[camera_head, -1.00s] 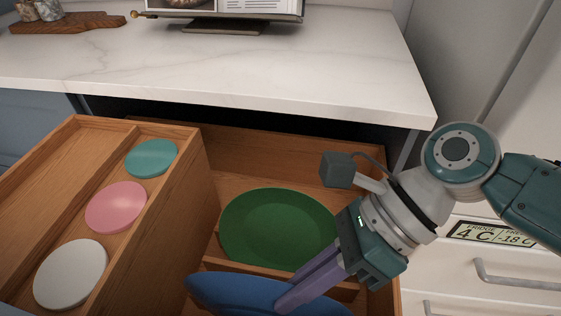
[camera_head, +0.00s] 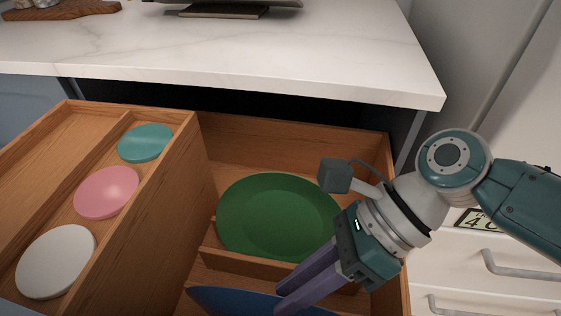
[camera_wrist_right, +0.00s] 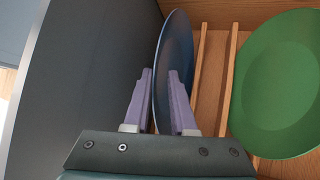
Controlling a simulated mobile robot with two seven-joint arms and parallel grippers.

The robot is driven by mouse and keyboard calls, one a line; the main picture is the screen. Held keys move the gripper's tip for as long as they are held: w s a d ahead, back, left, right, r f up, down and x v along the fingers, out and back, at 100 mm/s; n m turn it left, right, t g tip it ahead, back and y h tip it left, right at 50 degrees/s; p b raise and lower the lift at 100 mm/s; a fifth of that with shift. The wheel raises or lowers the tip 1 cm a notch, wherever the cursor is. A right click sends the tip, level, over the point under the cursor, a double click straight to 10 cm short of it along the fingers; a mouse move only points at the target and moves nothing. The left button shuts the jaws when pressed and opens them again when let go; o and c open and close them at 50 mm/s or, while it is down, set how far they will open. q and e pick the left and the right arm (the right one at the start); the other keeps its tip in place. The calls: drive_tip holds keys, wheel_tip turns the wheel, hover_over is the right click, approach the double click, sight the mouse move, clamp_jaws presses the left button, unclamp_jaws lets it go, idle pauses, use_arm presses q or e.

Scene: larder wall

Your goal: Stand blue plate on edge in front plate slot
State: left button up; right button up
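The blue plate (camera_head: 240,300) stands roughly on edge at the front of the open wooden drawer, cut off by the bottom of the head view. In the right wrist view the blue plate (camera_wrist_right: 178,60) is seen nearly edge-on, between a dark panel and the wooden divider rails (camera_wrist_right: 198,80). Its lower edge is hidden, so I cannot tell how it rests. My right gripper (camera_head: 280,302) has its purple fingers spread, one on either side of the plate; the fingers also show in the right wrist view (camera_wrist_right: 160,75). My left gripper is not in view.
The marble counter (camera_head: 230,60) lies behind.

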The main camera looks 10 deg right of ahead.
drive_tip(key=shift+o, duration=1.2)
drive_tip(key=shift+d+f, duration=0.1)
drive_tip(key=p+v, duration=0.3)
drive_tip(key=v, duration=0.7)
